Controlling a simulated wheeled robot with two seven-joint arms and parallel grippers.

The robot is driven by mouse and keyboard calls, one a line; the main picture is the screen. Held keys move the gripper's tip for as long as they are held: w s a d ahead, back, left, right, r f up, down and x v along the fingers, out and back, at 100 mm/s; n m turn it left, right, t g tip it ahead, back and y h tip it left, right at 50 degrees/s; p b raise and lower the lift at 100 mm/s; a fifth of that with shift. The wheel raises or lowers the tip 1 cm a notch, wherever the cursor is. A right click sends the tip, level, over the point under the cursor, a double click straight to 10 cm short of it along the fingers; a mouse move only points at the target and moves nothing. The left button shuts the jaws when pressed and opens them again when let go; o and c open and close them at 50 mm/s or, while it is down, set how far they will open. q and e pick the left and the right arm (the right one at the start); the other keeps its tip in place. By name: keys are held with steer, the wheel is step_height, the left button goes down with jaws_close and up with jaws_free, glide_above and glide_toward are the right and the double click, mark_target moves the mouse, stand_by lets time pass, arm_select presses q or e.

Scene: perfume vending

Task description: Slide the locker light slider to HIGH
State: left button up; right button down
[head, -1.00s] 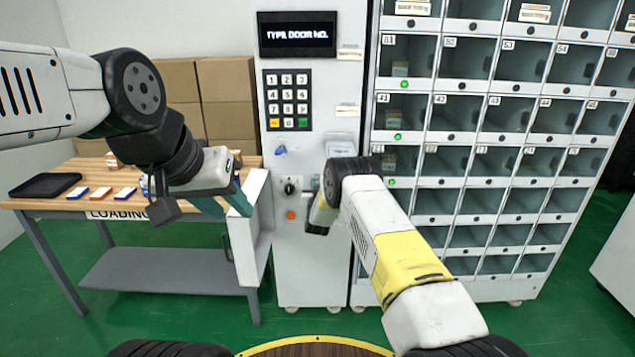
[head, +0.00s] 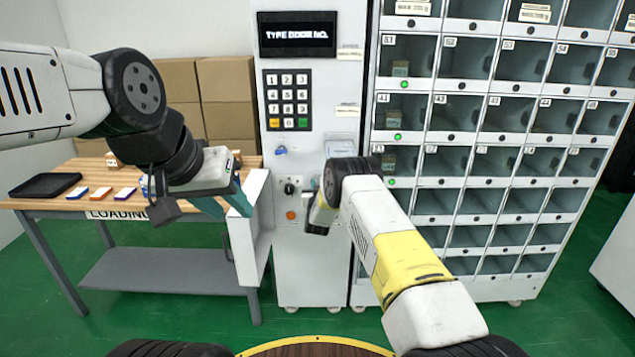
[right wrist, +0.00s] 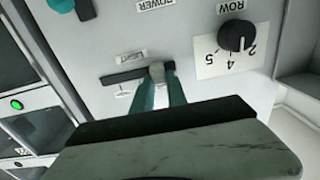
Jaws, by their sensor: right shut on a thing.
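The light slider shows upside down in the right wrist view, as a dark slot (right wrist: 122,76) in the grey panel beside the inverted LIGHT label (right wrist: 131,56). Its grey knob (right wrist: 162,67) sits toward the slot's right end in that view. My right gripper's teal fingers (right wrist: 160,88) are shut on this knob. In the head view, my right wrist hides the slider and the right fingertips. My left gripper (head: 224,200) is open and empty, above the right side of the loading table. The small marks by the slot are too small to read.
The ROW dial (right wrist: 236,36) is right of the slider in the wrist view. The keypad (head: 288,100) and display (head: 297,35) are above on the panel. The locker grid (head: 460,142) stands to the right. The loading table (head: 100,203) stands left.

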steer(key=d, duration=0.7)
steer(key=shift+d, duration=0.25)
steer(key=c, duration=1.3)
jaws_free()
steer(key=shift+d, duration=0.1)
steer(key=s, duration=0.8)
